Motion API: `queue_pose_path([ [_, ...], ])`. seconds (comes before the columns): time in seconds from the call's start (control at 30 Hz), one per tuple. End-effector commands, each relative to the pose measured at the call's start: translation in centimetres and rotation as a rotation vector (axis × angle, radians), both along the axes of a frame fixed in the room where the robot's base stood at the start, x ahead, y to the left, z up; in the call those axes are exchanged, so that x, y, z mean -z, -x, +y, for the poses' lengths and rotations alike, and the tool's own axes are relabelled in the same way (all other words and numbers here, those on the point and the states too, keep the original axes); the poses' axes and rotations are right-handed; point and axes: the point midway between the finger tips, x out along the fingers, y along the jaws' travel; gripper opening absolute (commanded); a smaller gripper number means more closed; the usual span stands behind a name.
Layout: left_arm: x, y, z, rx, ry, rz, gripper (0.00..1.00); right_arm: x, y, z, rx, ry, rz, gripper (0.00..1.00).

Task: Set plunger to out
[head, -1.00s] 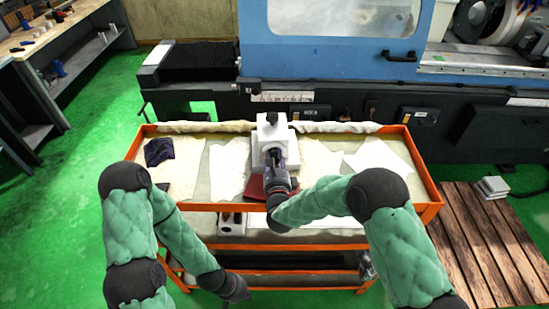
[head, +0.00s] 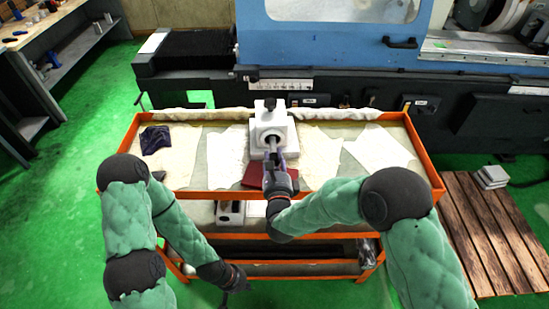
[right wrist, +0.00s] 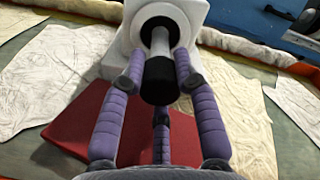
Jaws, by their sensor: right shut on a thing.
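The white device (head: 270,125) stands upright on the orange cart's top shelf, a dark round opening facing me. The plunger (right wrist: 159,75) is a pale grey rod with a black knob. It sticks out of that opening toward me, with a length of bare rod showing in the right wrist view. My right gripper (head: 275,160) has its purple fingers on both sides of the knob and is shut on it; it also shows in the right wrist view (right wrist: 158,72). My left gripper (head: 236,287) hangs low in front of the cart, away from the device; its finger opening is unclear.
A dark red pad (head: 254,174) lies in front of the device. Pale cloths (head: 172,160) and a dark cloth (head: 155,139) lie on the shelf. The cart's orange rim (head: 210,195) runs along the front. A blue machine (head: 340,50) stands behind.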

Motion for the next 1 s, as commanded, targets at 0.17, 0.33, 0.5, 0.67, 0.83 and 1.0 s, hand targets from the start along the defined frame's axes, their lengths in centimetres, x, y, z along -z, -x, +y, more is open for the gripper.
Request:
queue_pose_path([
  [0.17,0.0,0.0,0.0,0.0,0.0,0.0,0.0,-0.1,0.0,0.1,-0.003,0.0,-0.001,0.56],
  [0.33,0.0,0.0,0.0,0.0,0.0,0.0,0.0,0.0,0.0,0.1,-0.002,0.0,-0.001,0.56],
  [0.5,0.0,0.0,0.0,0.0,0.0,0.0,0.0,-0.4,0.0,0.0,-0.001,0.0,-0.002,0.56],
  [0.67,0.0,0.0,0.0,0.0,0.0,0.0,0.0,-2.2,0.0,0.1,-0.001,-0.002,-0.005,0.56],
  [0.83,0.0,0.0,0.0,0.0,0.0,0.0,0.0,-5.7,-0.1,0.1,-0.001,-0.004,-0.012,0.56],
  [1.0,0.0,0.0,0.0,0.0,0.0,0.0,0.0,-8.5,-0.1,0.1,-0.001,-0.004,-0.011,0.56],
])
